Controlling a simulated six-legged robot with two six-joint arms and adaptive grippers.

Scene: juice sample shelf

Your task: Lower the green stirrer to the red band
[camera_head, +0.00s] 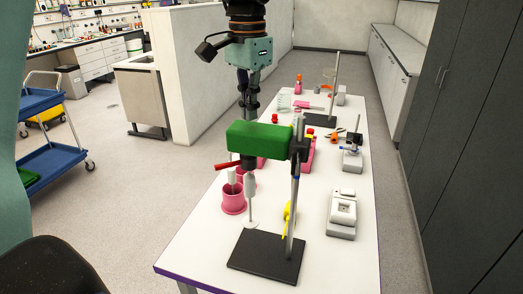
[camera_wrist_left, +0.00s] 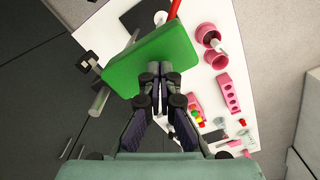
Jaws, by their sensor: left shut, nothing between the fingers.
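The green stirrer (camera_head: 258,140) is a block clamped to an upright metal rod (camera_head: 292,205) on a black base plate (camera_head: 268,256). It sits high on the rod, its shaft hanging down. A red bar (camera_head: 227,165) sticks out below its left side. In the left wrist view the stirrer (camera_wrist_left: 150,60) fills the upper middle. My left gripper (camera_head: 249,112) points down, shut and empty, at the stirrer's far edge; its fingertips (camera_wrist_left: 153,72) overlap that edge, and I cannot tell whether they touch. I cannot make out a red band on the rod. My right gripper is not in view.
Pink cups (camera_head: 233,200) stand left of the rod on the white table (camera_head: 200,262). A white scale-like device (camera_head: 342,212) stands right of it. A pink rack (camera_wrist_left: 229,93) lies behind the stirrer. Another rod stand (camera_head: 334,90) stands farther back.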

